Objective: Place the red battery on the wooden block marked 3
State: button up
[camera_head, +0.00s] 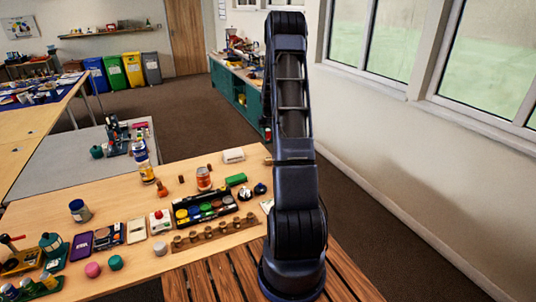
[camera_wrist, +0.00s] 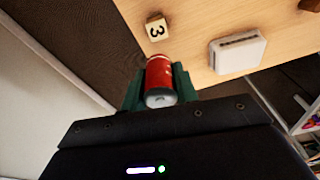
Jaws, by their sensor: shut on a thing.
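In the wrist view my gripper (camera_wrist: 160,92) is shut on the red battery (camera_wrist: 159,74), with a green finger on each side of it. The battery's silvery end faces the camera. The wooden block marked 3 (camera_wrist: 157,29) lies on the table just beyond the battery's far end in the picture, near the table edge. A gap shows between the battery and the block; I cannot tell the height of the battery above the table. In the head view my arm hides the gripper, and I cannot make out the battery or the block there.
A white box-like device (camera_wrist: 237,53) is on the table right of the battery; it also shows in the head view (camera_head: 233,155). A tray of coloured discs (camera_head: 183,221), a jar (camera_head: 204,180) and a wooden rack (camera_head: 238,225) crowd the table's near part.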

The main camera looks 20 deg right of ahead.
aim_at(268, 157)
notch_tip(268, 157, down, 12)
jog(key=shift+r, duration=0.15)
dwell(0.4)
jog(key=o, duration=1)
jog(key=shift+o, duration=0.2)
